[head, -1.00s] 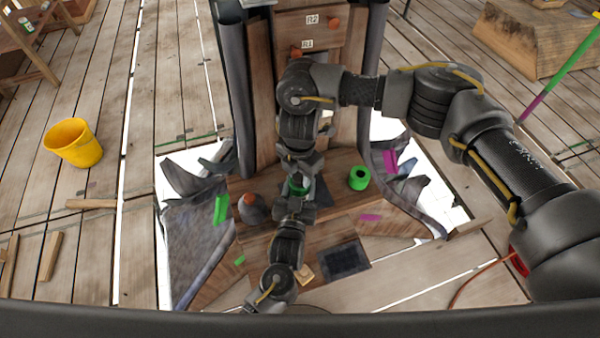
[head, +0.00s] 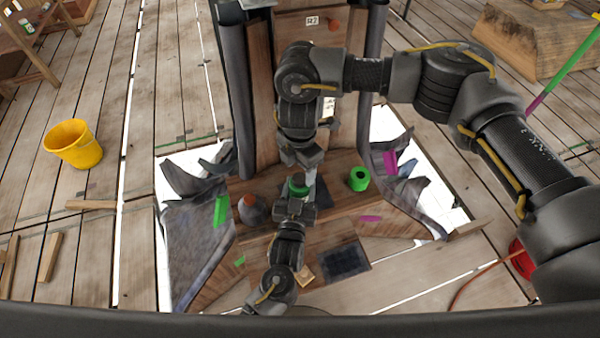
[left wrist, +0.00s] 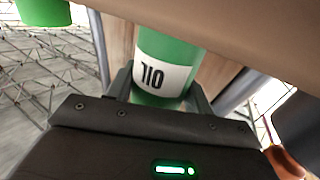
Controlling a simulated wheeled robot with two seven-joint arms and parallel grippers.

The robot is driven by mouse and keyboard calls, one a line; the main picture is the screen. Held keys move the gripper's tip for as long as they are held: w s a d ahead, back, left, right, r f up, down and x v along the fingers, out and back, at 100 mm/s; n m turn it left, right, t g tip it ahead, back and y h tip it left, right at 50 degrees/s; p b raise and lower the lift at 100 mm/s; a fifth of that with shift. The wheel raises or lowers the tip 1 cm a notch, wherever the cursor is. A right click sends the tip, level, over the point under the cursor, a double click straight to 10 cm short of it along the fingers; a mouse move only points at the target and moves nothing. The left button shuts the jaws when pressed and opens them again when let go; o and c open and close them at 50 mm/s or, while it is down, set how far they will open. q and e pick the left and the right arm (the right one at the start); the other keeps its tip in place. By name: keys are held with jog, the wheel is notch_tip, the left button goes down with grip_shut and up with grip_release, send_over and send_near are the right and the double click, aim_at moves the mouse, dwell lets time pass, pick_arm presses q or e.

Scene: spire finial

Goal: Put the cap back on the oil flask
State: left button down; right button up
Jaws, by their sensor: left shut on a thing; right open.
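The green oil flask (head: 298,186) stands on the wooden ledge, and its white label shows large in the left wrist view (left wrist: 165,75). My left gripper (head: 296,200) is shut on the flask from the near side; its fingers (left wrist: 160,95) lie either side of the flask in the left wrist view. My right gripper (head: 306,162) is open, just above and beyond the flask, apart from it. I cannot make out the cap, or whether the flask's mouth is bare, since the right gripper and wrist are close over it.
A green cylinder with a dark hole (head: 359,179) stands right of the flask. A grey bottle with an orange top (head: 252,209) stands left. A dark pad (head: 344,260) lies on the nearer boards. A yellow bucket (head: 74,144) stands far left.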

notch_tip(320, 180, up, 9)
jog(key=shift+f, duration=0.2)
pick_arm(q)
jog(key=c, duration=0.5)
grip_release()
jog(key=s+a+b, duration=0.1)
jog(key=s+b, duration=0.1)
jog(key=s, duration=0.8)
jog(key=shift+s+a, duration=0.35)
pick_arm(e)
notch_tip(320, 180, down, 2)
jog(key=shift+f, duration=0.15)
